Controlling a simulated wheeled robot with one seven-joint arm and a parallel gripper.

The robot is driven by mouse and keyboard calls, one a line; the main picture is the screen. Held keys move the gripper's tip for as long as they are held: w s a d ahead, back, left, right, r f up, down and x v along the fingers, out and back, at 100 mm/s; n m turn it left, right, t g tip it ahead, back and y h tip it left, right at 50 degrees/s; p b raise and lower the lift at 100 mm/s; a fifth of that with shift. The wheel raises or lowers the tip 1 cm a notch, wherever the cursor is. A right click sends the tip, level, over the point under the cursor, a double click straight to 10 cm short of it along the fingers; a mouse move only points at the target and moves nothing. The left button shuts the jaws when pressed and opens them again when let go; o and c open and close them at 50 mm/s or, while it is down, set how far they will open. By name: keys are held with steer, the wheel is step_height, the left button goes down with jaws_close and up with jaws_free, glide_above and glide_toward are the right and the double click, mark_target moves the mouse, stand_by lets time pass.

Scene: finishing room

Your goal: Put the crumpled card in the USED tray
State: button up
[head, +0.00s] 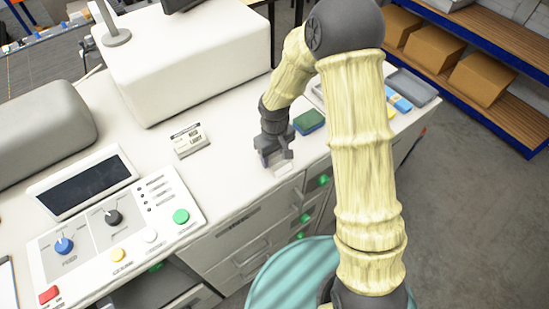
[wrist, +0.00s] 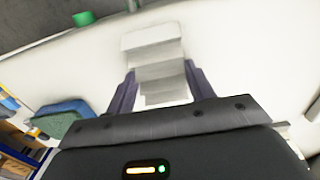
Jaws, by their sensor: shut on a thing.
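The crumpled card (wrist: 152,42) is a white strip with several folds, seen in the wrist view between my fingers. My gripper (wrist: 160,85) is shut on it, with one dark finger on each side. In the head view my gripper (head: 276,157) is low over the front part of the white counter, and a pale bit of the card (head: 283,171) shows below it. I cannot tell whether the card touches the counter. A grey tray (head: 412,87) lies at the counter's far right end, partly beyond my arm. No USED label is readable.
A green and blue block (head: 309,121) lies just right of my gripper. A small sign (head: 190,140) stands to the left, beside a control panel (head: 110,225) with knobs and buttons. A large white machine (head: 190,60) stands behind. My arm hides part of the counter's right side.

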mark_target(275, 157)
steer(key=shift+r, duration=0.15)
step_height(275, 157, up, 10)
steer(key=b, duration=0.2)
steer(key=shift+b, duration=0.4)
step_height(275, 157, down, 3)
steer(key=b, duration=0.3)
steer(key=shift+f, duration=0.2)
steer(key=shift+r, duration=0.1)
